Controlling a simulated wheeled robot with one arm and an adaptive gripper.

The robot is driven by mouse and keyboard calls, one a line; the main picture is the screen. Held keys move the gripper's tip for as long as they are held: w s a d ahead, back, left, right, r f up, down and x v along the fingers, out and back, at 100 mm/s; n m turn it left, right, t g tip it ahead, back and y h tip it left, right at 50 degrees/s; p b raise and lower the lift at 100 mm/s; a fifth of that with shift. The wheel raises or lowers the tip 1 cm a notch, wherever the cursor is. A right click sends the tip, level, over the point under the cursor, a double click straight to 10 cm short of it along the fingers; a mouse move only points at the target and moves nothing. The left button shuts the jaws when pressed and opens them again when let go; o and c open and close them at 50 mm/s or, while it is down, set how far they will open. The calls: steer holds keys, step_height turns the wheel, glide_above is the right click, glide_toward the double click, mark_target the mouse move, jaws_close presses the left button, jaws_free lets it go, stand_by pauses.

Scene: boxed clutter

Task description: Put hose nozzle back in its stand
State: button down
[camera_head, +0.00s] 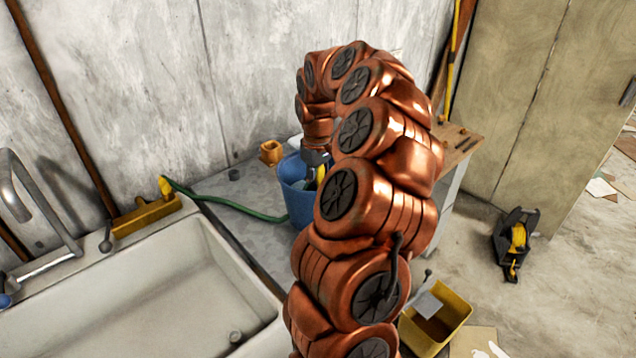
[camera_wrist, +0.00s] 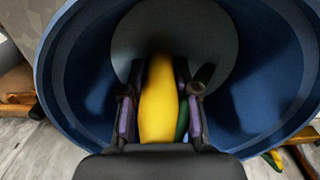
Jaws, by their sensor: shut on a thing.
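The hose nozzle (camera_wrist: 158,105) is a yellow, elongated body in the wrist view. My gripper (camera_wrist: 159,88) is shut on it, with one dark finger on each side. A strip of green shows beside the nozzle. Both are within the blue bucket (camera_head: 296,172), whose wall (camera_wrist: 75,75) surrounds them in the wrist view. In the head view my fingers are hidden by the bucket and my arm. A yellow stand (camera_head: 147,216) sits on the sink's back edge, with an upright yellow piece (camera_head: 165,187) at its right end. A green hose (camera_head: 225,204) runs from there to the bucket.
A white sink (camera_head: 160,285) with a curved metal faucet (camera_head: 35,200) is at left. A small orange item (camera_head: 271,152) stands behind the bucket on the grey worktop. A yellow bin (camera_head: 435,318) is at lower right. My arm hides much of the middle.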

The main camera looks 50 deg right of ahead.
mark_target(318, 173)
steer(key=shift+r+p, duration=0.35)
steer(key=shift+r, duration=1.15)
